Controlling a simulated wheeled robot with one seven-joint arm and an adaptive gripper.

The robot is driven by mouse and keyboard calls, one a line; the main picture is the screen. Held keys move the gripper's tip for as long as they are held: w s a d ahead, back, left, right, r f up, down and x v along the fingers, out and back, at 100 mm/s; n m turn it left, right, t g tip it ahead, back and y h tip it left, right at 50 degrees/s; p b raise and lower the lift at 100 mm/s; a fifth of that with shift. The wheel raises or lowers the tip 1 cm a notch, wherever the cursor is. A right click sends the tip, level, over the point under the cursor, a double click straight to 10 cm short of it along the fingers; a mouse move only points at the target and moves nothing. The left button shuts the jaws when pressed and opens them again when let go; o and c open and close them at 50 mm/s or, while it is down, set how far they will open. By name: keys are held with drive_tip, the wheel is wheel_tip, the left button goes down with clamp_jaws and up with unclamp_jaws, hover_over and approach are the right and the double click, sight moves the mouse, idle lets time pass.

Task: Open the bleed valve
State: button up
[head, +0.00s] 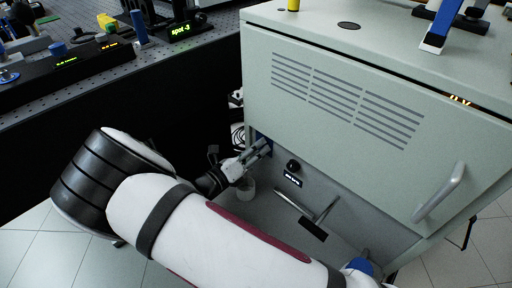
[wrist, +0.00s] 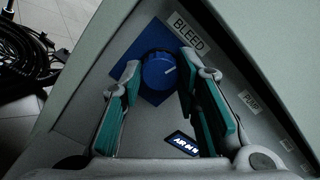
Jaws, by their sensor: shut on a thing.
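The bleed valve is a round blue knob (wrist: 158,76) with a pale pointer line, on a blue square plate (wrist: 122,68) beneath a BLEED label (wrist: 188,36). The pointer line is toward the right side of the knob's face. In the wrist view my gripper (wrist: 160,66) has one teal-padded finger on each side of the knob and is shut on it. In the head view my gripper (head: 264,149) reaches under the cabinet's upper front to the recessed panel; it mostly hides the knob there.
A small lit display (head: 292,181) and a black knob (head: 293,166) sit right of my gripper. A PUMP label (wrist: 250,102) is farther along the panel. The grey cabinet (head: 340,110) overhangs the recess. A bar handle (head: 310,215) stands out below. Coiled black cables (wrist: 25,58) lie at left.

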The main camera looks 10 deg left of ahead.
drive_tip(key=m+p, duration=0.1)
drive_tip(key=m, duration=0.2)
drive_tip(key=shift+m, duration=0.4)
drive_tip(key=m, duration=0.3)
drive_tip(key=shift+m, duration=0.3)
drive_tip(key=m+p, duration=0.1)
drive_tip(key=m, duration=0.3)
drive_tip(key=shift+m, duration=1.9)
drive_tip(key=o, duration=1.1)
drive_tip(key=shift+o, duration=0.2)
drive_tip(key=shift+s, duration=0.1)
